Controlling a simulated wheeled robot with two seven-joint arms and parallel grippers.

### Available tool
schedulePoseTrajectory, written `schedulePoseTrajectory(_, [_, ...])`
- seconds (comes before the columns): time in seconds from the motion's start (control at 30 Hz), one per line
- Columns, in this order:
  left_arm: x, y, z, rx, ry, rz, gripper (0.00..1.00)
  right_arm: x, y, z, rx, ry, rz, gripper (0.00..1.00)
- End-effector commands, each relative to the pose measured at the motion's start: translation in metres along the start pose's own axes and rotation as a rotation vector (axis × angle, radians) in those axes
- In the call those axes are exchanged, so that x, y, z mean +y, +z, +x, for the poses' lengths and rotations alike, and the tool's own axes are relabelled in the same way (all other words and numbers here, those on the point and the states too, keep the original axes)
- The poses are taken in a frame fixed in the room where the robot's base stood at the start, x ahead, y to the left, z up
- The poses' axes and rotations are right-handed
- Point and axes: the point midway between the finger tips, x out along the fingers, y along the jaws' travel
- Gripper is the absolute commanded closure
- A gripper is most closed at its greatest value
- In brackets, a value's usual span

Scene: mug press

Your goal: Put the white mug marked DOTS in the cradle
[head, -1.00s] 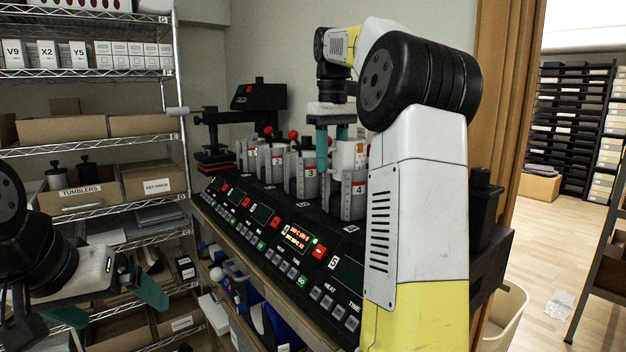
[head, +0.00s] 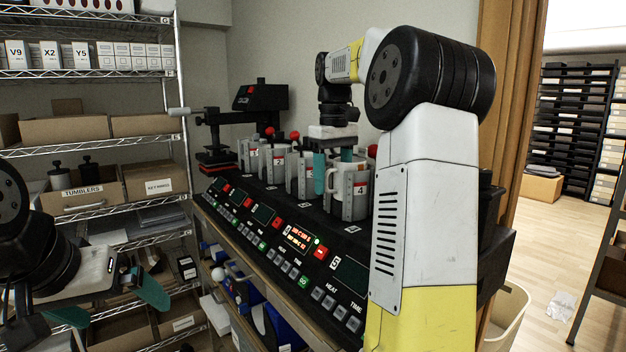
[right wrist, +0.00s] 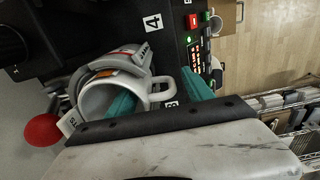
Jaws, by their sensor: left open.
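My left gripper (head: 110,303) is open and empty at lower left.
Several more cradles with red knobs stand in a row to the left on the black press (head: 290,240). Its front panel has displays and buttons. A wire shelf (head: 95,140) with boxes is on the left. A pale bin (head: 505,315) stands at the right; open floor lies beyond.

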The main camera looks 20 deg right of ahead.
Motion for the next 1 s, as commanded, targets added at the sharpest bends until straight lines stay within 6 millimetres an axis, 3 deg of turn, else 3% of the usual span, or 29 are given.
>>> schedulePoseTrajectory(0.27, [0.000,0.000,0.000,0.000,0.000,0.000,0.00,0.000,0.000,-0.007,0.002,0.001,0.000,0.40])
schedulePoseTrajectory(0.7, [0.000,0.000,0.000,0.000,0.000,0.000,0.00,0.000,-0.001,-0.070,0.001,0.001,0.000,0.40])
schedulePoseTrajectory(1.0, [0.000,0.000,0.000,0.000,0.000,0.000,0.00,-0.007,0.005,-0.079,0.020,0.006,0.003,0.40])
